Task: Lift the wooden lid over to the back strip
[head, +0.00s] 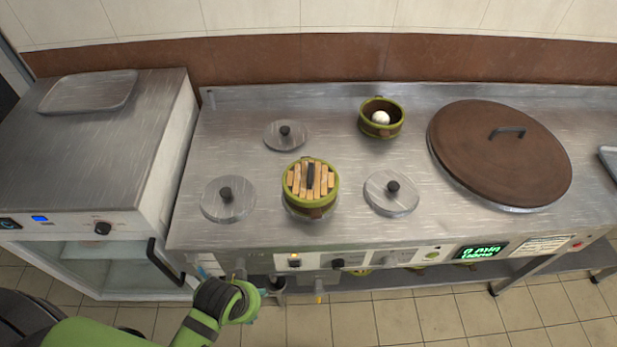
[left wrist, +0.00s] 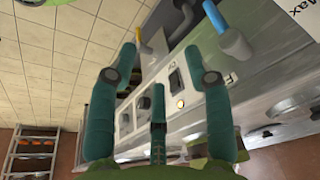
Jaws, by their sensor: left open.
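The wooden lid (head: 298,180), made of pale slats with a dark bar handle (head: 310,177), sits on a round green pot (head: 315,210) at the front middle of the steel stove top. The back strip of the top (head: 250,104) runs along the rear edge and looks bare left of the small pot. My left arm reaches in low at the front, below and left of the lid. My left gripper (left wrist: 160,55) is open and empty in the left wrist view, by the stove's front panel and taps, apart from the lid. My right gripper is out of view.
Three round steel lids with black knobs (head: 227,198) (head: 286,134) (head: 391,192) lie around the pot. A green-rimmed pot (head: 381,132) holding a white ball stands behind. A large brown lid (head: 485,155) covers the right side. A steel cabinet (head: 90,145) stands left.

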